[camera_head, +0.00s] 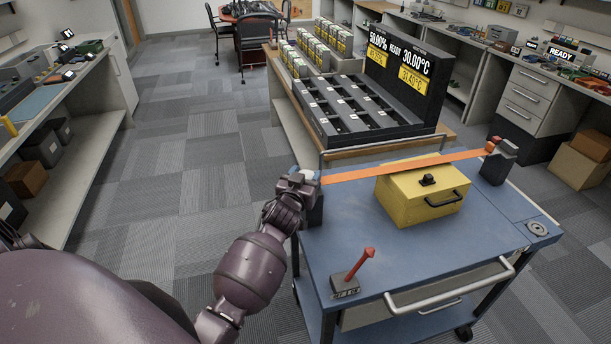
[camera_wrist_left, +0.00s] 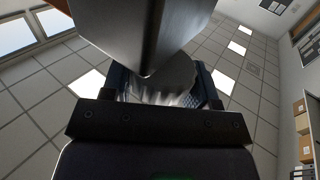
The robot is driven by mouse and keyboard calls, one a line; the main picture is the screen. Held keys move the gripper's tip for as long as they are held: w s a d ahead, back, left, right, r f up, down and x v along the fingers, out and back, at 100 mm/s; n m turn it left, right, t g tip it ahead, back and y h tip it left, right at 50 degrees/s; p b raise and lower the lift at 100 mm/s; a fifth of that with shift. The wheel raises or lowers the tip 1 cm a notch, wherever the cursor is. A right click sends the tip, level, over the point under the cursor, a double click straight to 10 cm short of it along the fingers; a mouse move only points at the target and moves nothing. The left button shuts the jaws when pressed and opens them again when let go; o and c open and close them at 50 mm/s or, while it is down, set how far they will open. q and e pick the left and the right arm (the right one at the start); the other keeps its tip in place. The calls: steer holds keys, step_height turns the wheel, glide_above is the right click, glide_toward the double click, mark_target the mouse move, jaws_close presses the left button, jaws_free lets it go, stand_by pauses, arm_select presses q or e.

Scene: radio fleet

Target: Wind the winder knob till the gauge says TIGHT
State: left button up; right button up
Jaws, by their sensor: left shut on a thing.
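My left gripper (camera_head: 303,178) is at the left edge of the blue cart (camera_head: 430,263), shut on what appears to be the winder knob, which is mostly hidden; a little pale blue shows beside the fingers. In the left wrist view a blurred grey shape (camera_wrist_left: 165,97) sits between dark gripper parts. An orange strap (camera_head: 350,173) runs from this winder over the yellow case (camera_head: 420,200) to a dark post (camera_head: 497,165) on the right.
Behind the cart stands a table with a black slotted tray (camera_head: 350,110) and a display board (camera_head: 400,65). A bench (camera_head: 60,120) is at the left, drawers (camera_head: 530,90) and cardboard boxes (camera_head: 583,155) at the right. Carpet between bench and cart is clear.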

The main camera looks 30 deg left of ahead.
arm_select(q)
steer(key=shift+a+r+m+h+p, duration=0.1)
steer(key=shift+r+m+h+p, duration=0.05)
steer(key=shift+m+h+p, duration=0.9)
steer(key=m+h+p, duration=0.1)
steer(key=h, duration=0.2)
steer(key=shift+m+t+h, duration=0.25)
steer(key=shift+t, duration=0.05)
steer(key=shift+m+h+p, duration=0.4)
steer(key=shift+m+h, duration=0.3)
steer(key=shift+h, duration=0.4)
steer(key=shift+m+g+h, duration=0.4)
steer(key=shift+m+h, duration=0.5)
steer(key=shift+h, duration=0.3)
steer(key=shift+m+g+h+b, duration=0.7)
steer(key=shift+m+h, duration=0.2)
steer(key=shift+h, duration=0.5)
